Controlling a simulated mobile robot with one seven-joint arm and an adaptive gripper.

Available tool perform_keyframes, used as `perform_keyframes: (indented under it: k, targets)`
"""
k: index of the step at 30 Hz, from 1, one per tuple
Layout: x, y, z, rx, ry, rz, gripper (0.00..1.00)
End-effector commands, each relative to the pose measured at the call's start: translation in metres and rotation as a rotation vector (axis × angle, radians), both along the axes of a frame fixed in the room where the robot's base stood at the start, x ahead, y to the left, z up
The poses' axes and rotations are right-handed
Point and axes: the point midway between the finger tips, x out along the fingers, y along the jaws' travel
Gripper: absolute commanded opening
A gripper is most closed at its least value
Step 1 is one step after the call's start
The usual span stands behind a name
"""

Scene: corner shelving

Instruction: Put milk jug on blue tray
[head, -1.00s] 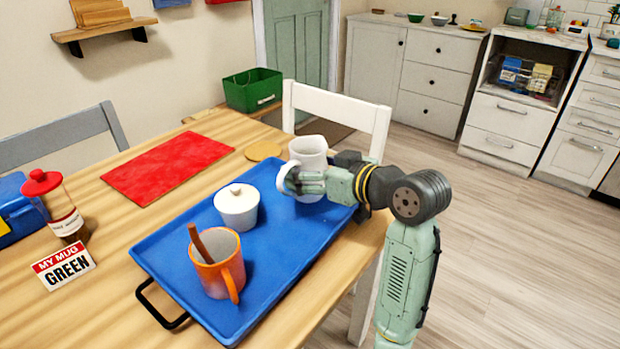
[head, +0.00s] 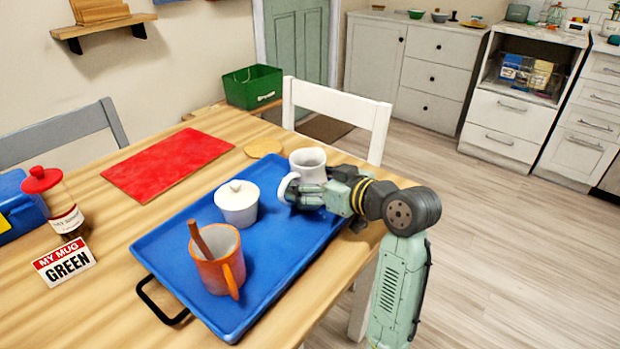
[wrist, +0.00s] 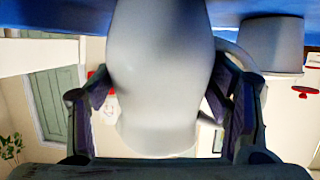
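The milk jug (head: 308,160), white with a handle, is upright at the far right part of the blue tray (head: 300,235). My gripper (head: 305,196) reaches in from the right at the jug's lower body. In the wrist view, the picture is upside down and the jug (wrist: 160,75) fills the space between my two fingers (wrist: 162,95), which press close on both sides. The jug's base meets the blue surface at the top edge there; in the head view, my gripper hides the base, so exact contact is hard to tell.
A white lidded pot (head: 237,205) stands just left of the jug on the tray. An orange mug (head: 215,268) with a brown stick is at the near end. A white chair (head: 340,110) is behind the table. A red mat (head: 165,162) lies to the left.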

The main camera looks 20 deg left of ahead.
Motion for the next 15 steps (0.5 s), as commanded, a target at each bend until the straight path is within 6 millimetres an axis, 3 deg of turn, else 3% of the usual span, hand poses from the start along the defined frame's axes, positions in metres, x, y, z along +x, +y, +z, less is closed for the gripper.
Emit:
perform_keyframes:
  k: [6, 15]
  targets:
    - [0.0002, -0.0001, 0.0005, 0.0, 0.0, 0.0, 0.88]
    - [0.0001, -0.0001, 0.0015, 0.0, 0.0, 0.0, 0.88]
